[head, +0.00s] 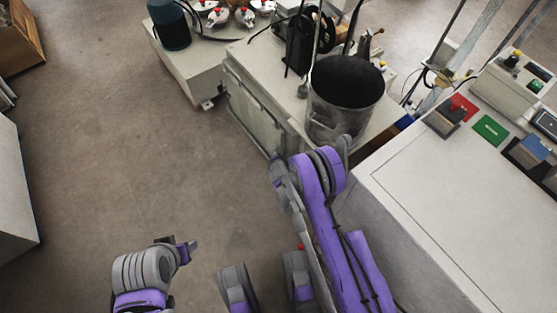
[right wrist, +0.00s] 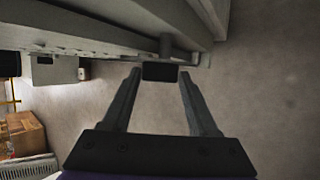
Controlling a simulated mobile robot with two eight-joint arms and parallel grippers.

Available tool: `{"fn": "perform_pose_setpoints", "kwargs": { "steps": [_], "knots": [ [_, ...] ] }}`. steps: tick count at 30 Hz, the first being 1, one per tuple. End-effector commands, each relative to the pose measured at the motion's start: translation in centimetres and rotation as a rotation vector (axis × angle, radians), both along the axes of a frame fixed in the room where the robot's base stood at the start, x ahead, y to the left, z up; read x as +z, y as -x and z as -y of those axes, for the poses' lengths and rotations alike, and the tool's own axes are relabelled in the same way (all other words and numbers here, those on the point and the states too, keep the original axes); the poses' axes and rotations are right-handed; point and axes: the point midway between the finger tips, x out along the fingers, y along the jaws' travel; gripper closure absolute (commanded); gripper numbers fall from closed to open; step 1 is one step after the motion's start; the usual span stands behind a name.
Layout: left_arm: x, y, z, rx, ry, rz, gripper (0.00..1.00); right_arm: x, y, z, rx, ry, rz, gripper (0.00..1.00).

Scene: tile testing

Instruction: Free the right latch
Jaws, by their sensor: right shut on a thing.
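My right gripper (right wrist: 160,78) shows in the right wrist view, its two fingers on either side of a small dark block, which I take for the right latch (right wrist: 160,71). It is shut on this block, which sits under a short grey stub at the edge of a pale housing. In the head view my right arm reaches to the lower front corner of the bench-like machine (head: 245,97); the latch and fingertips are hidden there. My left gripper (head: 188,249) is low at the left over bare floor, away from the machine; its jaw opening is unclear.
A dark metal pot (head: 345,95) stands on the machine top. A white control console (head: 450,205) with coloured buttons is close on the right of my right arm. A blue-grey canister (head: 170,25) stands at the back left. The floor (head: 120,130) at left is free.

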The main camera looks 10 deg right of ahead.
Motion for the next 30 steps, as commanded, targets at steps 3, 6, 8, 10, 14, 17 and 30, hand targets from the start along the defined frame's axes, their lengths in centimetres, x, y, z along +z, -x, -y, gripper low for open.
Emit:
{"fn": "perform_pose_setpoints", "kwargs": {
  "steps": [3, 6, 8, 10, 14, 17, 30],
  "knots": [
    [0.0, 0.0, 0.0, 0.0, 0.0, 0.0, 0.5, 0.0, 0.0, 0.0, 0.0, -0.001, 0.003, 0.96],
    [0.0, 0.0, 0.0, 0.0, 0.0, 0.0, 0.5, 0.0, 0.0, 0.0, 0.001, 0.0, 0.003, 0.96],
    [0.0, 0.0, 0.0, 0.0, 0.0, 0.0, 0.5, 0.0, 0.0, 0.0, 0.001, 0.0, 0.002, 0.96],
    [0.0, 0.0, 0.0, 0.0, 0.0, 0.0, 0.5, 0.0, 0.0, 0.0, 0.0, 0.0, 0.002, 0.96],
    [0.0, 0.0, 0.0, 0.0, 0.0, 0.0, 0.5, 0.0, 0.0, 0.0, 0.001, 0.0, 0.002, 0.17],
    [0.0, 0.0, 0.0, 0.0, 0.0, 0.0, 0.5, 0.0, 0.0, 0.0, 0.001, 0.0, 0.002, 0.1],
    [0.5, 0.1, 0.0, 0.0, 0.0, -0.001, 0.5, 1.9, 1.6, -0.4, 0.002, 0.001, 0.002, 0.1]
  ]
}}
